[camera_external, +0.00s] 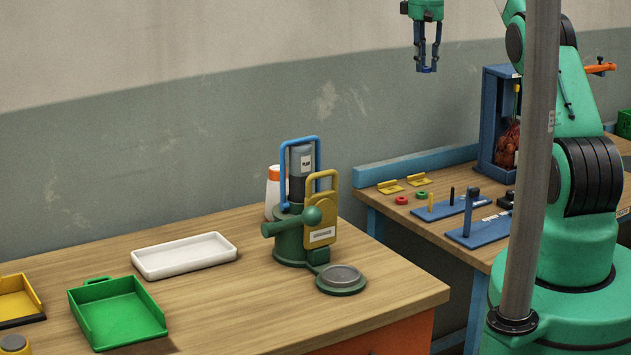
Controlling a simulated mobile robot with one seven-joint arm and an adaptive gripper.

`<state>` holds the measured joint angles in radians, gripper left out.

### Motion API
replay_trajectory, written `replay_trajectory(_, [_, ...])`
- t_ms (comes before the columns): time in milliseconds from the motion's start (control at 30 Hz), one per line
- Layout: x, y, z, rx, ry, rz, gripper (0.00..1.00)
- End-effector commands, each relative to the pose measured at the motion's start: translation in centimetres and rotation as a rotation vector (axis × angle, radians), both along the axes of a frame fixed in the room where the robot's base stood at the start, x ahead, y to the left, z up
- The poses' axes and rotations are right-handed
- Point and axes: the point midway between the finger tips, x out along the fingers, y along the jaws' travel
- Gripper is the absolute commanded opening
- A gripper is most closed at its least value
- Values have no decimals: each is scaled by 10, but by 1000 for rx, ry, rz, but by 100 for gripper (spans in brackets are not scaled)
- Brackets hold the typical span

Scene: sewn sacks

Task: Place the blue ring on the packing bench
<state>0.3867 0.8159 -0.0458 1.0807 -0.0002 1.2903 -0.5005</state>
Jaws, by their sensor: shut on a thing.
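My gripper (427,64) hangs high at the top of the view, in front of the grey wall and well above the benches. Its fingers point down and are shut on a small blue thing, which looks like the blue ring (426,69); its outline is hard to tell from the blue fingers. Two wooden benches show: a near one (215,300) at left and centre, and a blue-framed one (380,205) at right. No label shows which is the packing bench. The held ring touches neither bench.
The near bench holds a white tray (184,268), a green tray (118,325) and a green press (290,240). The right bench holds a red ring (402,200), a green ring (421,195), yellow pieces (389,187) and blue peg stands (480,229). A grey pole (530,150) blocks part of the view.

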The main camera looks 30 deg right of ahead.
Motion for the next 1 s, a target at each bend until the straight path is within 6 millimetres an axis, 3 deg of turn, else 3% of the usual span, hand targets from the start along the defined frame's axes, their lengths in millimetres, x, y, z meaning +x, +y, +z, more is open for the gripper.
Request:
replay_trajectory(233, [7, 93, 7, 0, 0, 149, 11])
replay_trajectory(500, [0, 204, 15, 0, 0, 333, 11])
replay_trajectory(767, [-23, 309, 20, 0, 1, 515, 11])
replay_trajectory(1000, [-58, 400, 22, 0, 0, 687, 11])
